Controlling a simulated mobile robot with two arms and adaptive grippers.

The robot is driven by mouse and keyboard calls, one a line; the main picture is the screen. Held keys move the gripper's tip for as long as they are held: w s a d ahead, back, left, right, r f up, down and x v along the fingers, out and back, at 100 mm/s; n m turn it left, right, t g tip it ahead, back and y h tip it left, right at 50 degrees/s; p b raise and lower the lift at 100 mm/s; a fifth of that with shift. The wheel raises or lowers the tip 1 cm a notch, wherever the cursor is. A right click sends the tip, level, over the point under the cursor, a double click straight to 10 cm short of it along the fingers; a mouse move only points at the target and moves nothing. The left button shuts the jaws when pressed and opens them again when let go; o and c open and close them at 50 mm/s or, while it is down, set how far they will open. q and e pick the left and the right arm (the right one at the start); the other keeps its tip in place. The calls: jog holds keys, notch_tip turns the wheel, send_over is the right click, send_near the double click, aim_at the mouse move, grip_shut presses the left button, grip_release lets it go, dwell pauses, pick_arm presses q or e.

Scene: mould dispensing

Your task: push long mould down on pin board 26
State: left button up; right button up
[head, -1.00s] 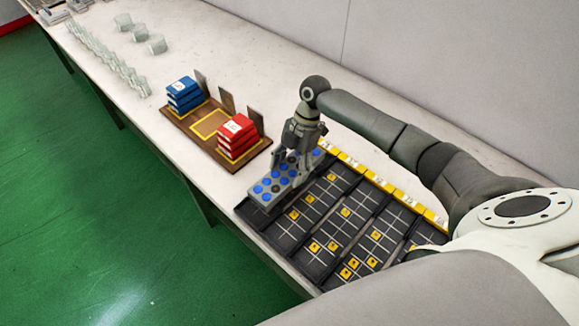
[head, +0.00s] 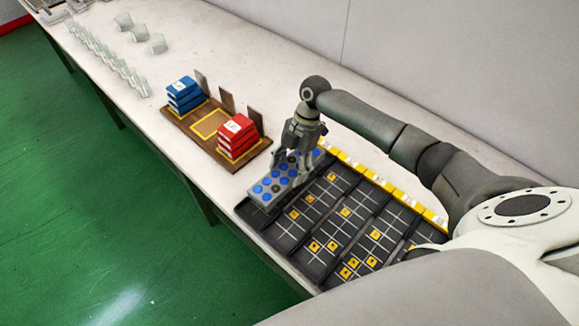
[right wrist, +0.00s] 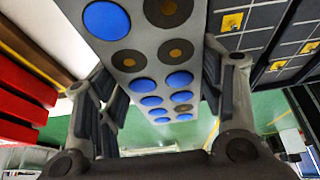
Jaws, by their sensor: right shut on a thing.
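The long mould (head: 268,189) is a grey block with blue discs and a few dark ones on top. It lies along the left end of the black pin board area (head: 285,238); whether it sits flat on pins cannot be seen. My right gripper (head: 291,170) comes from above and is shut on the long mould across its width. In the right wrist view the long mould (right wrist: 140,62) runs between the two fingers of the gripper (right wrist: 160,95). The number of the board under the mould cannot be read. My left gripper is not in view.
Dark boards with yellow square pieces (head: 345,212) lie right of the mould, with a yellow label strip (head: 380,182) behind them. A wooden tray (head: 206,125) with blue boxes (head: 184,94) and red boxes (head: 237,136) stands to the left. Clear cups (head: 157,44) stand farther back.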

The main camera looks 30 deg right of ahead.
aim_at(284, 174)
jog(key=shift+f+b, duration=0.8)
jog(key=shift+f, duration=0.5)
jog(key=shift+r, duration=0.1)
dwell(0.7)
jog(key=shift+r+p, duration=3.35)
jog(key=shift+r, duration=0.4)
jog(key=shift+f, duration=0.1)
